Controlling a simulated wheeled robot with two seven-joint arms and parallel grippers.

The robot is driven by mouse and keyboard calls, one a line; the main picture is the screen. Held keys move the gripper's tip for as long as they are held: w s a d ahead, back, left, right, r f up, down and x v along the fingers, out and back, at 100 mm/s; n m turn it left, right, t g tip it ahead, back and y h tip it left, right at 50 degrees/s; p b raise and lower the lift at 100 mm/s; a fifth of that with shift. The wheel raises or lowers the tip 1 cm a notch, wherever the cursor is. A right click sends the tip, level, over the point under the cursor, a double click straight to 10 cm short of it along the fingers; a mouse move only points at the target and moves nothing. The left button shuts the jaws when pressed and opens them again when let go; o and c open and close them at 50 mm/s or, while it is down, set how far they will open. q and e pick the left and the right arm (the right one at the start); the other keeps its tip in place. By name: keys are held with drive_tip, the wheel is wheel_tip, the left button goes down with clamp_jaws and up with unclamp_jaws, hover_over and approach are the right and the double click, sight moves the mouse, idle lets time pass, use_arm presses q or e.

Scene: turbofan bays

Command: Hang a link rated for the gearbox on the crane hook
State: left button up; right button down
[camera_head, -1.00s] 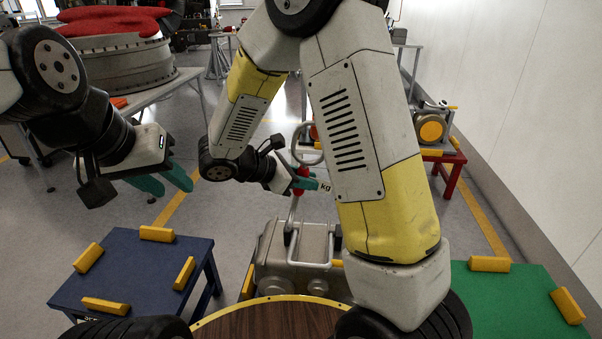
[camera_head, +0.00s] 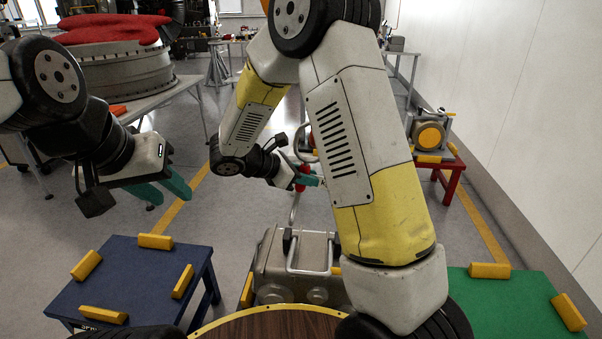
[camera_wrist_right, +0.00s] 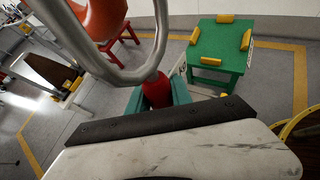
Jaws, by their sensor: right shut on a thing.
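My right gripper (camera_head: 306,180) is shut on the red middle part of a grey metal link (camera_head: 293,212). The link has a rounded loop above the jaws and a thin rod below them. In the right wrist view the red part (camera_wrist_right: 157,90) sits between the teal fingers, and the thick grey loop (camera_wrist_right: 100,62) rises from it. My left gripper (camera_head: 163,190) is open and empty above the blue table. I cannot make out the crane hook. A grey casing with a handle (camera_head: 290,265) stands below the link; I cannot tell whether it is the gearbox.
A blue table (camera_head: 135,275) with yellow blocks stands at the left, and a green table (camera_head: 510,305) at the right. A red stand (camera_head: 447,172) carries a machine with an orange face (camera_head: 430,135). A large round engine part (camera_head: 120,70) is behind left. Floor between is clear.

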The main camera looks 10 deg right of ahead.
drive_tip(key=w+d+f, duration=0.1)
drive_tip(key=w+f, duration=0.3)
drive_tip(key=w, duration=0.2)
drive_tip(key=shift+d+f, duration=0.2)
drive_tip(key=shift+d, duration=0.2)
idle(0.8)
drive_tip(key=shift+f, duration=0.25)
idle(0.4)
drive_tip(key=c, duration=1.1)
unclamp_jaws()
drive_tip(key=shift+w+r, duration=0.1)
